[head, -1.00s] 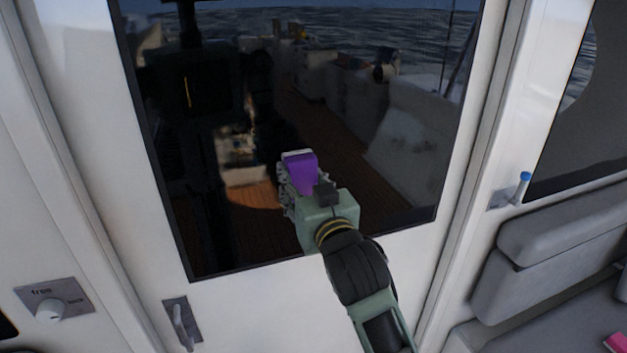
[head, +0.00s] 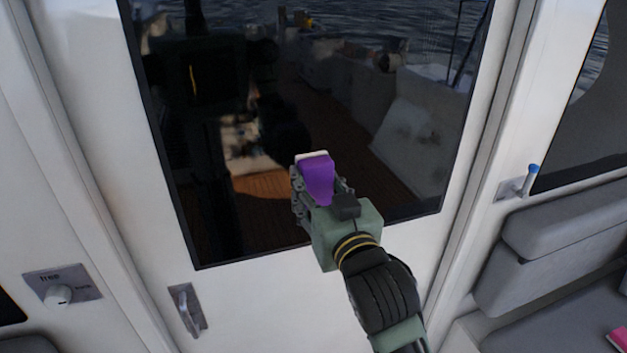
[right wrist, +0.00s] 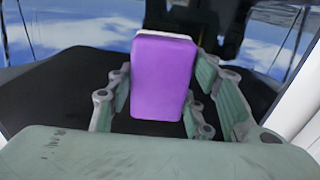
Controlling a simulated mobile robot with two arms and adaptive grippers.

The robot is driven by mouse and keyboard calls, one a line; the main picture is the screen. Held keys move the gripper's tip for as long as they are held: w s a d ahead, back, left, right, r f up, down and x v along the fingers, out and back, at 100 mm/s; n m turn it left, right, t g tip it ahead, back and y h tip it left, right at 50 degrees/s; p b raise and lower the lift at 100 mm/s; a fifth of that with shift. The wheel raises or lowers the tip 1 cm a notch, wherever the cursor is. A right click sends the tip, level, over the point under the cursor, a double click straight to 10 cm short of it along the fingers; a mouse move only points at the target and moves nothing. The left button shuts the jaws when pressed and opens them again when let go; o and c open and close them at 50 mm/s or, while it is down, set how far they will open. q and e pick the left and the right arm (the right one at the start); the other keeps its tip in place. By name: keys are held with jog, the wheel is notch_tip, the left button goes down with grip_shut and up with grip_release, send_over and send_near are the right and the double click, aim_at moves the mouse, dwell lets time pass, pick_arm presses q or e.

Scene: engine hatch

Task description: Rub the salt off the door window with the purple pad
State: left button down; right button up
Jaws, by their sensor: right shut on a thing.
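The purple pad (head: 317,180) has a pale layer on its far face and is held in my right gripper (head: 318,188), whose fingers are shut on it. In the right wrist view the pad (right wrist: 162,78) stands between the two fingers of the gripper (right wrist: 165,95). The door window (head: 390,165) is a dark pane in a white door, in front of the pad. I cannot tell whether the pad touches the glass. I see no clear salt marks; the pane shows reflections and a deck beyond. My left gripper is not in view.
A door handle (head: 187,310) sits below the window at the left. A knob on a labelled plate (head: 62,290) is on the left wall. A blue-tipped lever (head: 527,180) and grey seat cushions (head: 560,225) are at the right. A pink item (head: 618,339) lies at the right edge.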

jog(key=shift+s, duration=0.1)
jog(key=shift+v, duration=1.45)
